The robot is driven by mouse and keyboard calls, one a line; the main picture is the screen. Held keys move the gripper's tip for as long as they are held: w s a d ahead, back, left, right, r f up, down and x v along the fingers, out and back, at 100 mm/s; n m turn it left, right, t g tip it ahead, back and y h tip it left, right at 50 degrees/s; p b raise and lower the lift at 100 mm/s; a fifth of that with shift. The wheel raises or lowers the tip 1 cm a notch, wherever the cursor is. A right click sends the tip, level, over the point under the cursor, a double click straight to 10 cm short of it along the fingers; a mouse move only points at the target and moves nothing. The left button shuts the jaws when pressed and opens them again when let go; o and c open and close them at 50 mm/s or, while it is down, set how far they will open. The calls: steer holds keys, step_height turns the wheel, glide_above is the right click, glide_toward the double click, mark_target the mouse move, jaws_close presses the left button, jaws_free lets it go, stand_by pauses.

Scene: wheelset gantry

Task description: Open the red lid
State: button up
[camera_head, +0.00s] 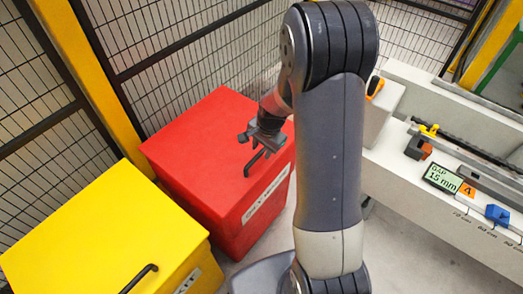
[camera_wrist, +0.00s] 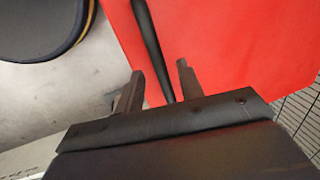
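The red lid (camera_head: 205,150) is closed on top of a red box standing against the mesh fence. A black bar handle (camera_head: 255,163) is on the lid near its front right edge. My gripper (camera_head: 255,138) is above the lid, just over the handle. In the wrist view the red lid (camera_wrist: 235,45) fills the upper right, and the handle (camera_wrist: 152,45) runs down between the two fingers of my gripper (camera_wrist: 160,82). The fingers are apart. I cannot tell whether they touch the handle. The label on the box front is partly readable only.
A yellow box (camera_head: 100,235) with its own black handle stands at front left. A white bench (camera_head: 440,185) with a gap display (camera_head: 441,178) and small coloured parts is on the right. Black mesh fencing (camera_head: 190,60) and a yellow post (camera_head: 90,75) close off the back.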

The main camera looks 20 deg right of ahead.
steer(key=shift+w+f, duration=0.1)
steer(key=shift+f, duration=0.45)
jaws_close()
